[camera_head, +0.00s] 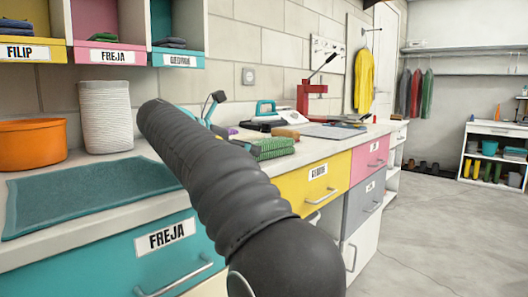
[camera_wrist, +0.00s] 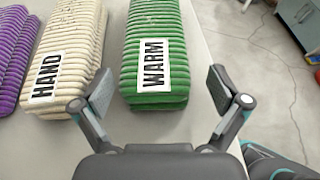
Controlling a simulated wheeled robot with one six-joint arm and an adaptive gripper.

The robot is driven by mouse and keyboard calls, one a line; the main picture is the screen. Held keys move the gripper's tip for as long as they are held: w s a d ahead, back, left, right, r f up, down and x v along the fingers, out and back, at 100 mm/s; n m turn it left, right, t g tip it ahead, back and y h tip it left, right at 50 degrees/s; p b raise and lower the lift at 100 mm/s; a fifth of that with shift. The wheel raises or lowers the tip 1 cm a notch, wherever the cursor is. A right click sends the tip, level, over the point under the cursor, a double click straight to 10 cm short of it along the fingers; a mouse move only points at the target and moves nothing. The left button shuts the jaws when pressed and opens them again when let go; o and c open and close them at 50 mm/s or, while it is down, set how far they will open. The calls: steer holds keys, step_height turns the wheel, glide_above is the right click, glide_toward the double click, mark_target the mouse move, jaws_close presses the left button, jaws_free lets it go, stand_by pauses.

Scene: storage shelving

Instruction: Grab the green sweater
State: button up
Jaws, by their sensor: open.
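The green sweater (camera_wrist: 154,40) is a folded, ribbed bundle with a white WARM label, lying on the pale worktop in the wrist view. In the head view, green folded cloth (camera_head: 275,146) lies on the counter just right of my arm. My gripper (camera_wrist: 160,90) is open and empty in the wrist view. Its fingers are spread wide, one on each side of the near end of the green sweater, and I see no contact. In the head view my arm hides much of the gripper.
A beige ribbed bundle labelled HAND (camera_wrist: 70,50) lies left of the green sweater, close to my left finger. A purple bundle (camera_wrist: 14,55) lies farther left. A red press (camera_head: 312,100) stands behind on the counter. The floor (camera_head: 440,225) at right is clear.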

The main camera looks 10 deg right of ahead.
steer(key=x, duration=0.2)
steer(key=b+x, duration=0.1)
steer(key=x, duration=0.1)
steer(key=shift+w+d+f, duration=0.1)
steer(key=shift+w+d, duration=0.1)
steer(key=shift+w, duration=0.2)
steer(key=c, duration=1.2)
